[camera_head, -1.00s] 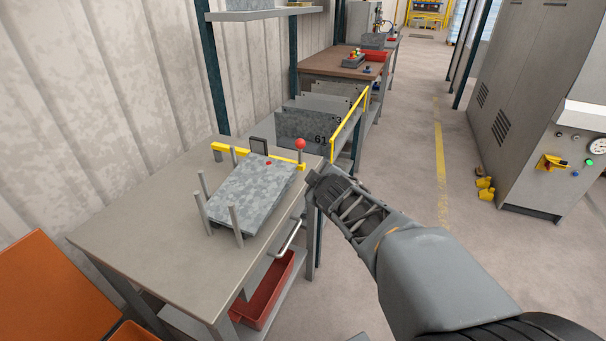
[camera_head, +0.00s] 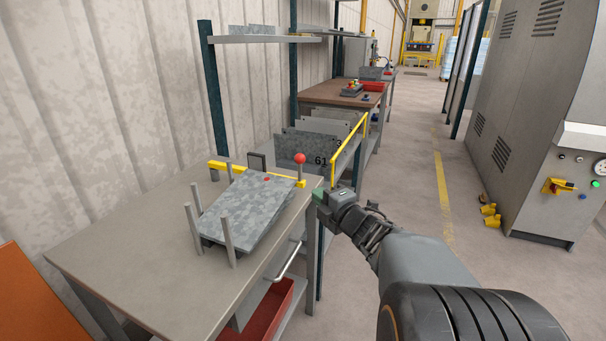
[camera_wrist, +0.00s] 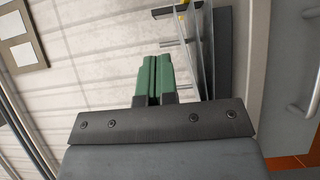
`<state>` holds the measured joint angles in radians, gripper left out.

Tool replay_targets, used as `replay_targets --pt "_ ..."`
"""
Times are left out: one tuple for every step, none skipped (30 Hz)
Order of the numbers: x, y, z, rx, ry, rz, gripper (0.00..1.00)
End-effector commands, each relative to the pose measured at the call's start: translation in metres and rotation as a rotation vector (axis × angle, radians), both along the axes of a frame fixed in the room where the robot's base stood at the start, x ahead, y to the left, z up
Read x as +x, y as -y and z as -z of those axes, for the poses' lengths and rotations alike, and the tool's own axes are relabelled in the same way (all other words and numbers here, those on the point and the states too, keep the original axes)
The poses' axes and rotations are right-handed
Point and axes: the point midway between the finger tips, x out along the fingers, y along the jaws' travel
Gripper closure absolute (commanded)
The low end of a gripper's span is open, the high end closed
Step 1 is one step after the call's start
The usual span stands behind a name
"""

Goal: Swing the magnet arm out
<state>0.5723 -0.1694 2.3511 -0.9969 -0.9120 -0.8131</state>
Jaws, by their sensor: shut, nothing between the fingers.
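The magnet arm (camera_head: 225,169) is a yellow bar along the back of the grey table, behind a stack of metal sheets (camera_head: 246,205). A red ball knob (camera_head: 300,159) stands on a short post at its right end. My gripper (camera_head: 319,197) is just right of the table's edge, lower in the picture than the knob and apart from it. In the wrist view its green fingers (camera_wrist: 153,80) are together with nothing between them. The sheet edges (camera_wrist: 196,45) show beside the fingers, with a bit of yellow at the top.
Upright posts (camera_head: 228,240) stand around the sheet stack. A yellow rail (camera_head: 349,150) and a rack of upright plates (camera_head: 300,143) are behind the table. A table handle (camera_head: 289,262) and a red bin (camera_head: 268,318) are below.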

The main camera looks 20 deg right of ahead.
Motion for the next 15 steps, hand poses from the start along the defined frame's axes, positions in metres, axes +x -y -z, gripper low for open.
replay_targets --pt "0.002 0.0 0.0 0.001 -0.001 -0.001 1.0" --pt "0.005 -0.001 0.001 0.001 -0.001 -0.001 1.0" --pt "0.008 -0.001 0.001 0.001 -0.001 -0.002 1.0" --pt "0.012 -0.002 0.001 0.0 -0.001 -0.003 1.0" --pt "0.016 -0.003 0.001 0.0 -0.001 -0.003 1.0" --pt "0.022 -0.004 0.001 0.002 -0.001 -0.003 1.0" --pt "0.027 -0.005 0.001 0.002 -0.002 -0.004 1.0" --pt "0.032 -0.006 0.001 0.002 -0.002 -0.003 1.0" --pt "0.04 -0.007 0.001 0.002 -0.001 -0.004 1.0" --pt "0.046 -0.008 0.002 0.001 -0.002 -0.004 1.0" --pt "0.052 -0.009 0.002 0.002 -0.002 -0.004 1.0" --pt "0.06 -0.01 0.001 0.002 -0.001 -0.003 1.0" --pt "0.065 -0.011 0.001 0.002 -0.002 -0.003 1.0" --pt "0.071 -0.012 0.001 0.001 -0.002 -0.003 1.0" --pt "0.078 -0.013 0.001 0.002 -0.002 -0.003 1.0"
